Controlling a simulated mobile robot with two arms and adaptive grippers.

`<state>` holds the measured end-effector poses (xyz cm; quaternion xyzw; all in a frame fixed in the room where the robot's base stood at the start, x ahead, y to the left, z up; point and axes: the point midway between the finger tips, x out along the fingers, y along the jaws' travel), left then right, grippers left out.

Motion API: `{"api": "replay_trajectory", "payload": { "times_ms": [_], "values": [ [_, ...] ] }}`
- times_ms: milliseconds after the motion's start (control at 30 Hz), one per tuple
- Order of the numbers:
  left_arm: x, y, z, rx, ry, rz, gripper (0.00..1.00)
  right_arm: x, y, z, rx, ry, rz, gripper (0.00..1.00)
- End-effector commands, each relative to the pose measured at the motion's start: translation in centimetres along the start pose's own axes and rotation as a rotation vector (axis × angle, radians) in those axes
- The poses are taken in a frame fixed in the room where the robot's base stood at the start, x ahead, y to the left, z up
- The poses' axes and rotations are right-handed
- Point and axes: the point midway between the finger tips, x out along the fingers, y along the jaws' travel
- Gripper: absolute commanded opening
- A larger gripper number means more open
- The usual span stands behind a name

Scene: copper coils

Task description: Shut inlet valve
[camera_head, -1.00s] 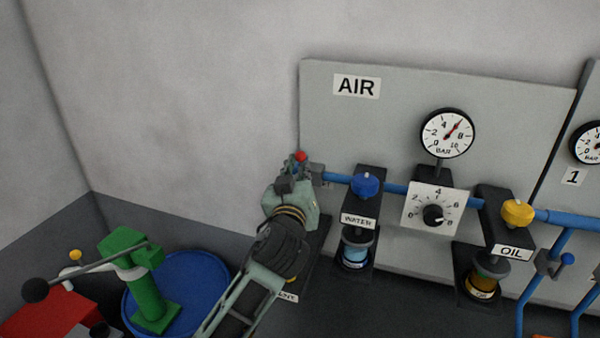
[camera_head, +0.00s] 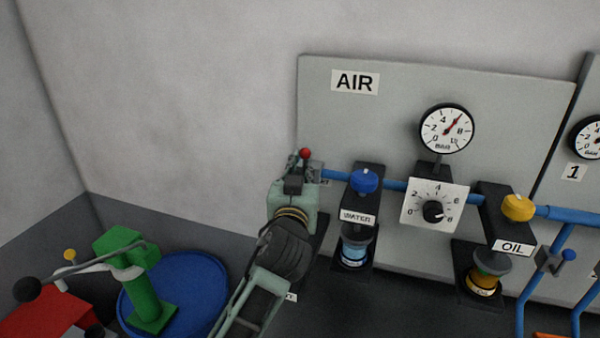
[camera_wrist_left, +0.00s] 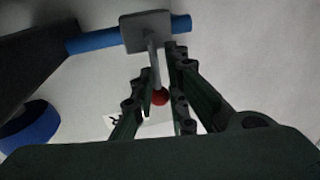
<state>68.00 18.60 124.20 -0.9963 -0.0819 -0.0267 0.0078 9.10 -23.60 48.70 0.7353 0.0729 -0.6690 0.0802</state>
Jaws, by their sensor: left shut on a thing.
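The inlet valve is a grey block (camera_wrist_left: 148,28) on the blue pipe at the left end of the AIR panel. Its lever (camera_wrist_left: 155,68) ends in a red ball, which shows in the head view (camera_head: 305,153) just above my left gripper. My left gripper (camera_wrist_left: 162,108) is shut on the lever near the red ball, its fingers on both sides of it. In the head view the left gripper (camera_head: 300,170) hides most of the valve and lever. My right gripper is in neither view.
Right along the blue pipe are a blue WATER knob (camera_head: 364,181), a dial plate (camera_head: 420,210), a yellow OIL knob (camera_head: 517,207) and a gauge (camera_head: 446,130). A green pump (camera_head: 145,290) and a blue drum (camera_head: 200,285) stand lower left. The wall upper left is bare.

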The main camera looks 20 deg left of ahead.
Motion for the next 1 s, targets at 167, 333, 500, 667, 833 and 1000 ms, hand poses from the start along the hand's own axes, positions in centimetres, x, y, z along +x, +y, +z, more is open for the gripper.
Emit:
{"api": "replay_trajectory", "payload": {
  "times_ms": [167, 333, 500, 667, 833, 1000],
  "values": [
    [0.0, 0.1, 0.0, 0.009, 0.001, 0.002, 0.00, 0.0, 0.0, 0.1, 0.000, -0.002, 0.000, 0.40],
    [-0.1, 0.2, 0.0, 0.007, 0.002, 0.004, 0.24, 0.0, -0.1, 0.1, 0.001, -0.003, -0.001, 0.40],
    [-0.1, 0.2, 0.0, 0.004, 0.001, 0.003, 0.26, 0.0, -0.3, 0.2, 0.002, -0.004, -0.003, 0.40],
    [-0.1, 0.1, 0.0, 0.003, 0.001, 0.003, 0.26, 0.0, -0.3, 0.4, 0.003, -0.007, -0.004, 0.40],
    [-1.7, 0.2, 0.1, 0.001, 0.000, 0.004, 0.26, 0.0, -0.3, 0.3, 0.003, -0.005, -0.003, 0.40],
    [-5.2, 0.2, 0.1, -0.001, -0.001, 0.005, 0.26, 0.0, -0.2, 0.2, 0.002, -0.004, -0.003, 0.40]
  ]
}}
